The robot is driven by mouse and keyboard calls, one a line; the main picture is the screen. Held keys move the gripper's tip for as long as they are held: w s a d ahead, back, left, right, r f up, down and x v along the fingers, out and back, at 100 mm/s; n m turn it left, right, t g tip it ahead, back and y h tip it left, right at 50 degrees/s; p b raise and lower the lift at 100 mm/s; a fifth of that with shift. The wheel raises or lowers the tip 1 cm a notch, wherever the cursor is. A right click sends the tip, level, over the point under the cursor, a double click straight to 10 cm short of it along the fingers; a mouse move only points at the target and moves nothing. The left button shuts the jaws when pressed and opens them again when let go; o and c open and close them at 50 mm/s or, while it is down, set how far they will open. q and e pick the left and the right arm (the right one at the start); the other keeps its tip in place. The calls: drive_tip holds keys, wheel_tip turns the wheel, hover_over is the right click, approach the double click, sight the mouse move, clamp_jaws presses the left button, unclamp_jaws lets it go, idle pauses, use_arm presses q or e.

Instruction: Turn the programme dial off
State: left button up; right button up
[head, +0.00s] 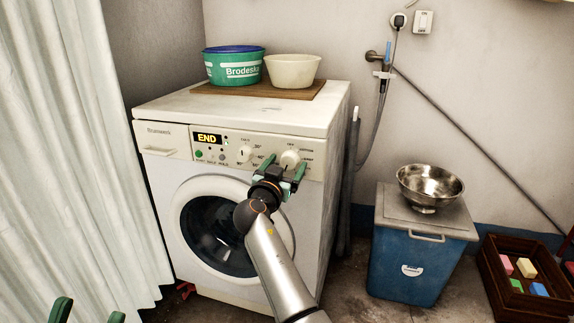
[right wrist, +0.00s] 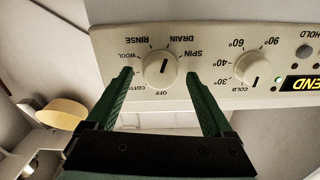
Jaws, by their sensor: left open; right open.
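The programme dial (right wrist: 160,70) is a round cream knob on the washing machine's (head: 165,212) front panel, at the right end in the head view (head: 290,158). In the right wrist view the panel is upside down. The dial's dark mark points away from OFF, up towards the DRAIN side. My right gripper (right wrist: 160,75) is open, its green fingers on either side of the dial; I cannot tell whether they touch it. It partly covers the panel in the head view. My left gripper (head: 89,309) is open and empty at the bottom left. The display (head: 208,138) reads END.
A temperature dial (right wrist: 252,68) sits beside the programme dial. A green tub (head: 233,68) and a cream bowl (head: 293,71) stand on the machine. A blue bin (head: 405,262) with a steel bowl (head: 430,184) stands right, beside a wooden crate (head: 492,263). A curtain (head: 70,150) hangs left.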

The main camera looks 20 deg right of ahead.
drive_tip(key=shift+c, duration=0.3)
clamp_jaws()
idle(0.3)
